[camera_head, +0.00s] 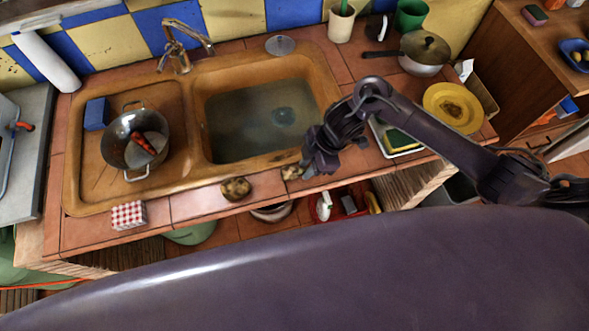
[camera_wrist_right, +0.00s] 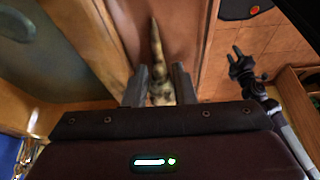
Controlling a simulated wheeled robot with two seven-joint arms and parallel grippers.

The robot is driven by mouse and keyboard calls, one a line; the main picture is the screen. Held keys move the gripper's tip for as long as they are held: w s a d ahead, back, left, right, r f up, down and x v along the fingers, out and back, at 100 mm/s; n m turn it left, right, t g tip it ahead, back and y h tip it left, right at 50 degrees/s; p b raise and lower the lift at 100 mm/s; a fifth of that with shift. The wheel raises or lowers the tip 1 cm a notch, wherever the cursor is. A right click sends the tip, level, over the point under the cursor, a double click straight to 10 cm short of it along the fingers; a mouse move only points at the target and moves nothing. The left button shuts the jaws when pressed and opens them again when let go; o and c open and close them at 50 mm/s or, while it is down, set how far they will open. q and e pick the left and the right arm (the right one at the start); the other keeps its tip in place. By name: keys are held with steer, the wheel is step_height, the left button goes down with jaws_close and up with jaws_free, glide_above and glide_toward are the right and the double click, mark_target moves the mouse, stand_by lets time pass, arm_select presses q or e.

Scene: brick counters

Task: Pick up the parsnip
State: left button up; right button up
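The parsnip (camera_wrist_right: 156,55) is a pale, mottled, tapering root. In the wrist view it points away from me, with its thick end between the two fingers of my right gripper (camera_wrist_right: 160,85).
A brown round item (camera_head: 235,188) lies left of the gripper on the tiles. The sink (camera_head: 205,130) holds water behind. A pot (camera_head: 120,155) stands on the drainboard. A green-yellow sponge (camera_head: 400,140) and yellow plate (camera_head: 453,107) lie right. A shelf with items is below the counter.

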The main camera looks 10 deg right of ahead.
steer(key=shift+c, duration=1.2)
arm_select(q)
steer(key=shift+s, duration=0.5)
steer(key=shift+w, duration=0.15)
arm_select(e)
steer(key=shift+r, duration=0.2)
